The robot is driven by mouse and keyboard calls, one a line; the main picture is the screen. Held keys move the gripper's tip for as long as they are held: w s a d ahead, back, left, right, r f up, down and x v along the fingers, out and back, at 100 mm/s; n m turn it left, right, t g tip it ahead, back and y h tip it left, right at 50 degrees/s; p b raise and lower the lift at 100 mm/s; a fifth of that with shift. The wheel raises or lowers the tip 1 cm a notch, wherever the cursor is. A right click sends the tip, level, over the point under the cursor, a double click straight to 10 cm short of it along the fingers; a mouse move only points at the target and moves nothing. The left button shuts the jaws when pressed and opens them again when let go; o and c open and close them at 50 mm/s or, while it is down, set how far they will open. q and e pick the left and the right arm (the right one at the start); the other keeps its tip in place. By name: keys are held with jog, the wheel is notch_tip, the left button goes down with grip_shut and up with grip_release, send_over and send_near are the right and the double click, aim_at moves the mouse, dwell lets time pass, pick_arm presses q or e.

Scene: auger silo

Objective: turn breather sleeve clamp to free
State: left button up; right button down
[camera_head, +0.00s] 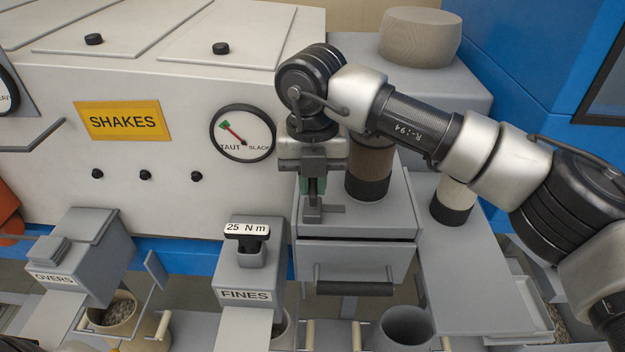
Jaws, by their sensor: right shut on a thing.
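My right gripper (313,203) points down over the top of a grey drawer box (357,253) near the middle of the head view. Its jaws are shut on a small part, with green (304,185) showing at the fingers. The jaws hide most of this part, so I cannot tell whether it is the breather sleeve clamp or how it is turned. Just to its right stands a brown ribbed sleeve (370,165) with a black lower band, partly behind my right arm. A cream sleeve (455,198) with a black band stands further right. My left gripper is not in view.
The white machine behind carries a TAUT/SLACK dial (243,132) and a yellow SHAKES sign (124,121). The FINES box (247,280), with a 25 N m tool (247,232), stands left of the drawer box. An OVERS box (82,255) is further left. The black drawer handle (354,288) juts out in front.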

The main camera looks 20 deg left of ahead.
aim_at(313, 181)
jog(key=n+b, duration=0.2)
jog(key=n, duration=0.1)
jog(key=shift+f+n+b, duration=0.1)
jog(key=shift+n+b, duration=0.3)
jog(key=n+b, duration=0.1)
jog(key=n, duration=0.3)
jog(key=shift+n, duration=0.3)
jog(key=n+b, duration=0.1)
jog(key=n, duration=0.3)
jog(key=shift+n, duration=0.3)
jog(key=shift+r+n, duration=0.2)
jog(key=shift+n, duration=1.9)
jog(key=c, duration=1.1)
grip_release()
jog(key=shift+c, duration=0.2)
notch_tip(313, 181, up, 11)
jog(key=shift+b, duration=0.3)
